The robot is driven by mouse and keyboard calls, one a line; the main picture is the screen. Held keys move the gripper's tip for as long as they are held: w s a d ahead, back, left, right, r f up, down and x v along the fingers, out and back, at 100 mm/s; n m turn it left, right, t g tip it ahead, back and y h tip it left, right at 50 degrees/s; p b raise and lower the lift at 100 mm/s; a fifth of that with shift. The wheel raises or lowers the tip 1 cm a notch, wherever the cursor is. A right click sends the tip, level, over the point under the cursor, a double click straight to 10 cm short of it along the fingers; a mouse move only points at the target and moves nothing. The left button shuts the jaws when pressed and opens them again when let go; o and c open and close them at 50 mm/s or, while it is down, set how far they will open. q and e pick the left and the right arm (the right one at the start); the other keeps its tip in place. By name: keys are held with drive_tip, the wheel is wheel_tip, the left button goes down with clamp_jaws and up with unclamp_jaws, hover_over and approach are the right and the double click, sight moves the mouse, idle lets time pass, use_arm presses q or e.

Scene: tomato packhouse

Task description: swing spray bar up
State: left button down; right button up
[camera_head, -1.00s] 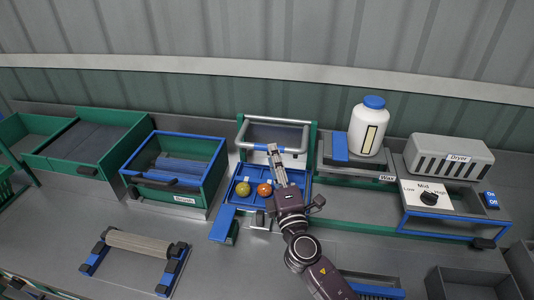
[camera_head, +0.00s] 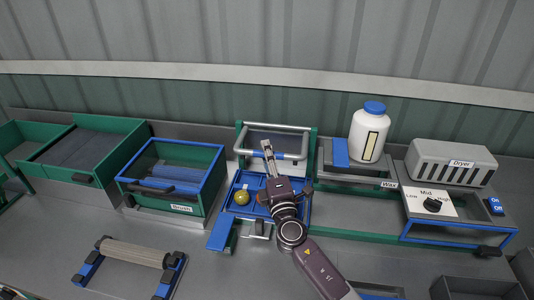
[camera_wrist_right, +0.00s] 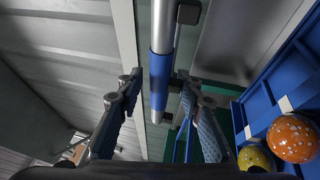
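The spray bar is a metal bar with a blue grip sleeve (camera_head: 279,155), at the front of the green-sided spray frame (camera_head: 313,142); it is low, below the frame's top rail. In the right wrist view its blue sleeve (camera_wrist_right: 160,75) runs between the two fingers. My right gripper (camera_head: 267,148) is open, with its fingertips reaching over the bar; the wrist view shows a gap between each finger (camera_wrist_right: 160,105) and the sleeve. My left gripper is not in view.
A blue tray (camera_head: 233,207) below the bar holds a yellow-green tomato (camera_head: 242,197) and an orange tomato (camera_wrist_right: 292,138), hidden by my gripper in the head view. The brush box (camera_head: 205,190) stands left. The wax bottle (camera_head: 369,136) and dryer (camera_head: 450,165) stand right.

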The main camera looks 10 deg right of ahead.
drive_tip(key=shift+w, duration=0.1)
drive_tip(key=shift+c, duration=0.7)
clamp_jaws()
drive_tip(key=shift+w, duration=0.1)
